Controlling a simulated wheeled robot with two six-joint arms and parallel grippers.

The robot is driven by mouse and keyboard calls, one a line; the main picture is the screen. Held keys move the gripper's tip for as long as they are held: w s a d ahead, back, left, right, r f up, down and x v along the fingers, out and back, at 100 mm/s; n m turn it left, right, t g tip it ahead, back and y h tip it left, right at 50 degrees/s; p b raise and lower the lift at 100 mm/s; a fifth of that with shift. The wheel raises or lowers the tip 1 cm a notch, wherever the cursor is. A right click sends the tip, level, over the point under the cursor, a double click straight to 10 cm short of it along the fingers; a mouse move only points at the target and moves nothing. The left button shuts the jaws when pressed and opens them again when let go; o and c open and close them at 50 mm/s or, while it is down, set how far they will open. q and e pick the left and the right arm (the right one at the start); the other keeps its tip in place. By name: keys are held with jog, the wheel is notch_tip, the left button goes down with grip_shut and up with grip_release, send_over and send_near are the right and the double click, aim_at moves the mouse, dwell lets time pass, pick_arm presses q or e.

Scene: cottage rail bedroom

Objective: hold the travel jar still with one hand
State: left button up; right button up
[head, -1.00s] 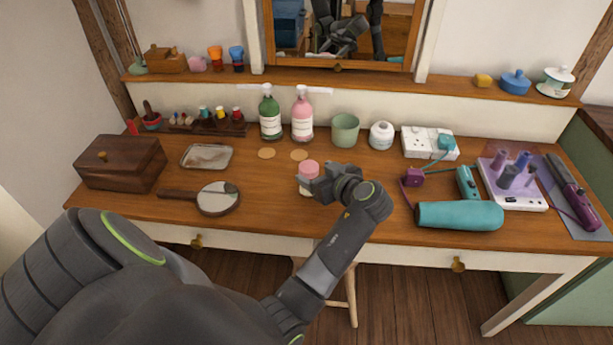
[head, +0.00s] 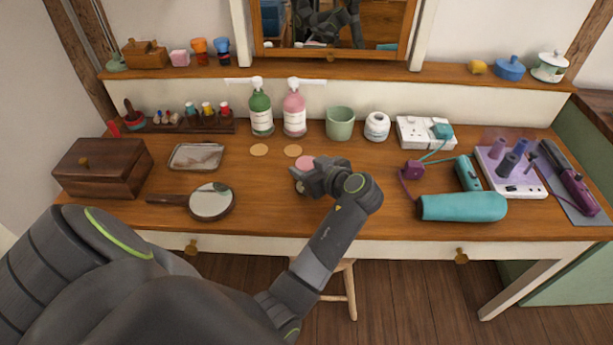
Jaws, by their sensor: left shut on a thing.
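The travel jar (head: 304,164) is a small jar with a pink lid, standing near the middle of the wooden dressing table (head: 270,205). My left gripper (head: 306,181) reaches it from the right and is shut on it. The gripper hides most of the jar's body; the lid's top shows above the fingers. My right gripper is not in view.
A hand mirror (head: 210,202) lies left of the jar. Two cork discs (head: 292,151) and green and pink pump bottles (head: 294,113) are behind it. A teal hairdryer (head: 462,206) with a cord lies to the right. A dark wooden box (head: 103,168) stands at far left.

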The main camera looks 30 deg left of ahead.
pick_arm(q)
jog(key=shift+r, duration=0.25)
notch_tip(320, 180, up, 10)
jog(key=shift+f, duration=0.25)
jog(key=o, duration=0.4)
jog(key=c, duration=0.7)
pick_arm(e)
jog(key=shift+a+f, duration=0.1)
pick_arm(q)
jog(key=shift+c, duration=0.3)
